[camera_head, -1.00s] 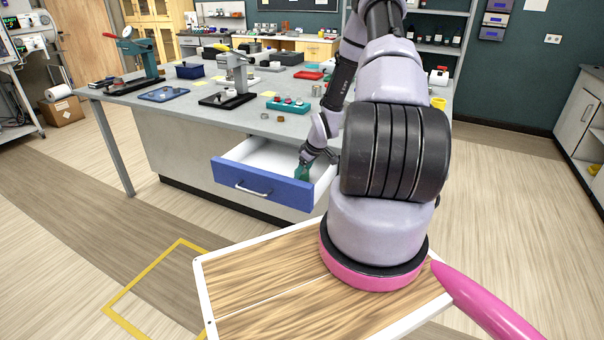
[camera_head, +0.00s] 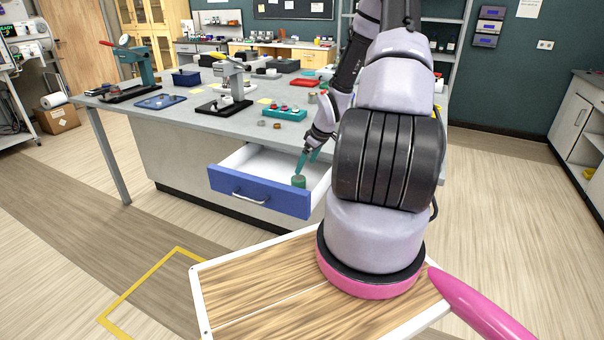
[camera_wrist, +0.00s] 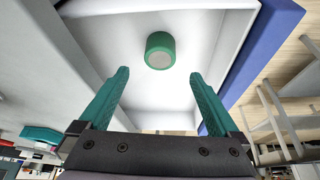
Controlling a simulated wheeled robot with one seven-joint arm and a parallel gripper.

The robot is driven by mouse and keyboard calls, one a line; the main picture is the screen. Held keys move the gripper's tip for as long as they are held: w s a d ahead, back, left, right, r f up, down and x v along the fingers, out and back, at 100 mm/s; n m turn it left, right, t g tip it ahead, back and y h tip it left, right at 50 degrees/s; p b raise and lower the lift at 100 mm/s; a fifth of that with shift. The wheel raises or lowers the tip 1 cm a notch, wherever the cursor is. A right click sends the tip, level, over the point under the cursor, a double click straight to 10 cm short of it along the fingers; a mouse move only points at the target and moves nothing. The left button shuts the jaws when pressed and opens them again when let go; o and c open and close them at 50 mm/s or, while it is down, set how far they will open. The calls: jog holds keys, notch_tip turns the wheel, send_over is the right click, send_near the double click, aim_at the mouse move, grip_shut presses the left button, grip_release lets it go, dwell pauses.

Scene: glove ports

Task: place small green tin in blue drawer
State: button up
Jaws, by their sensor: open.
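The blue drawer (camera_head: 239,187) is pulled out from the bench, with a white inside. The small green tin (camera_head: 299,181) is inside the drawer, near its blue front, and appears upright. In the wrist view the tin (camera_wrist: 160,50) rests on the white drawer floor, beyond my fingertips and apart from them. My gripper (camera_head: 307,160) is over the drawer, above and behind the tin. In the wrist view my gripper (camera_wrist: 158,88) has its two green fingers spread wide with nothing between them.
The grey bench top (camera_head: 190,125) carries a press (camera_head: 233,85), a teal tray (camera_head: 284,114) and a blue mat (camera_head: 161,101). The floor left of the drawer is clear.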

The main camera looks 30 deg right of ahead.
jog(key=s+a+r+m+h, duration=0.1)
jog(key=s+a+r, duration=0.1)
jog(key=r, duration=0.7)
jog(key=s+a+r+m+h, duration=0.1)
jog(key=s+a+r+m, duration=0.1)
jog(key=r, duration=0.7)
jog(key=s+a+r+m+h, duration=0.1)
jog(key=s+a+r, duration=0.1)
jog(key=r, duration=0.7)
jog(key=s+a+r+m+t+y, duration=0.1)
jog(key=s+a+r+m, duration=0.2)
jog(key=s+a+r, duration=0.2)
jog(key=s+a+r+m+t+y, duration=0.2)
jog(key=s+a+r, duration=0.4)
jog(key=s+r, duration=0.5)
jog(key=shift+s+a+m, duration=0.25)
jog(key=shift+s+m, duration=0.25)
jog(key=shift+s, duration=0.45)
